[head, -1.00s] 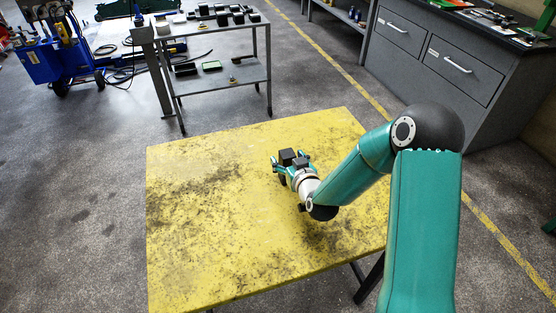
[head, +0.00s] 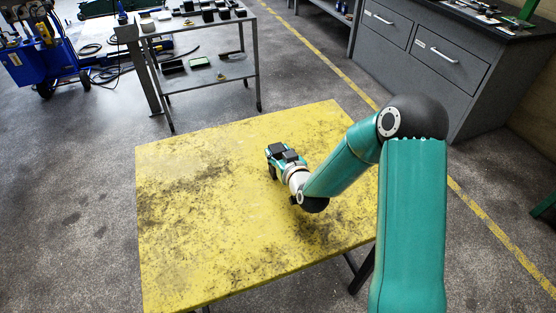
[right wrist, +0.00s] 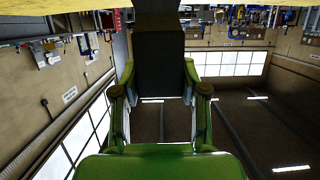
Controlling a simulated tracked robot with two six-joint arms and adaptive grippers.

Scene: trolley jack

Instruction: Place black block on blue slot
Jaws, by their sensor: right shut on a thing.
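The black block (head: 277,148) is at my right gripper, over the far middle part of the yellow table. My right gripper (head: 275,151) is shut on it, with one finger on each side. In the right wrist view the dark block (right wrist: 159,60) fills the space between the green fingers (right wrist: 159,78), near the table edge at the top of the picture. Whether the block still touches the table cannot be told. I cannot make out a blue slot in either view. My left gripper is not in view.
The worn yellow table (head: 200,230) is otherwise bare. A grey trolley (head: 205,80) with several small dark blocks and trays stands behind it. A blue machine (head: 38,62) is at the far left. Grey drawer cabinets (head: 435,55) stand at the right.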

